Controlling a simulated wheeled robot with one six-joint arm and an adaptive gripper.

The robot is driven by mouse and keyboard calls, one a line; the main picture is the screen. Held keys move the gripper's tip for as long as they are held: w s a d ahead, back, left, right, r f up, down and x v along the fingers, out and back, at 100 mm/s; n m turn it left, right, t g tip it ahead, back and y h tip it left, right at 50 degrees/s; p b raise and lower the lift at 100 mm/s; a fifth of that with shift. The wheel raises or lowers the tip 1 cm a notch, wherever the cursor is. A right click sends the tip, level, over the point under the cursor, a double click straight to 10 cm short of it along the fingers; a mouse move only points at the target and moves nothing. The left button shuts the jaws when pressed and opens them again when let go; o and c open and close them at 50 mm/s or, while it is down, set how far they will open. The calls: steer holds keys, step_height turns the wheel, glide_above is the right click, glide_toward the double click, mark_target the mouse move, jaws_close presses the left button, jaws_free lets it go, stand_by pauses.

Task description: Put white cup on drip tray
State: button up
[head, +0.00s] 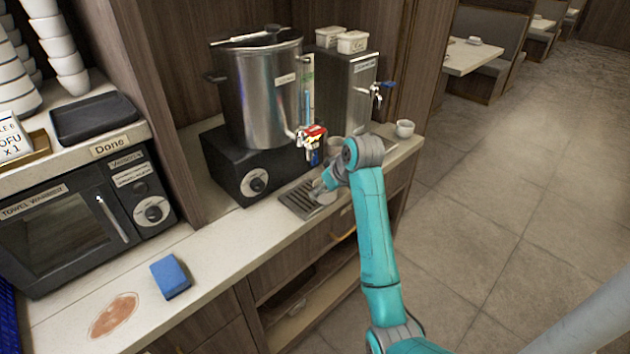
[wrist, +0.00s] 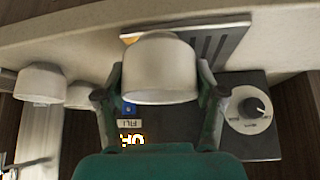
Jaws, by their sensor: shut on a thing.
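A white cup (wrist: 160,72) sits between the two fingers of my gripper (wrist: 160,80) in the wrist view, and the fingers are shut on its sides. In the head view my gripper (head: 324,187) hides most of this cup, at the right end of the drip tray. The dark slotted drip tray (head: 297,201) lies on the counter in front of the steel urn. In the wrist view the cup overlaps part of the tray (wrist: 232,42). I cannot tell whether the cup's base touches it.
A steel urn (head: 262,90) on a black warmer (head: 236,165) and a square dispenser (head: 345,95) stand behind. Another white cup (head: 404,129) is at the counter's right end. A blue sponge (head: 170,277) and a brown stain (head: 114,315) lie at the left.

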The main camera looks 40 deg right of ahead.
steer(key=w, duration=0.5)
steer(key=shift+d, duration=0.15)
steer(key=shift+f, duration=0.1)
steer(key=shift+s+f, duration=0.1)
steer(key=o, duration=1.2)
steer(key=shift+c, duration=0.2)
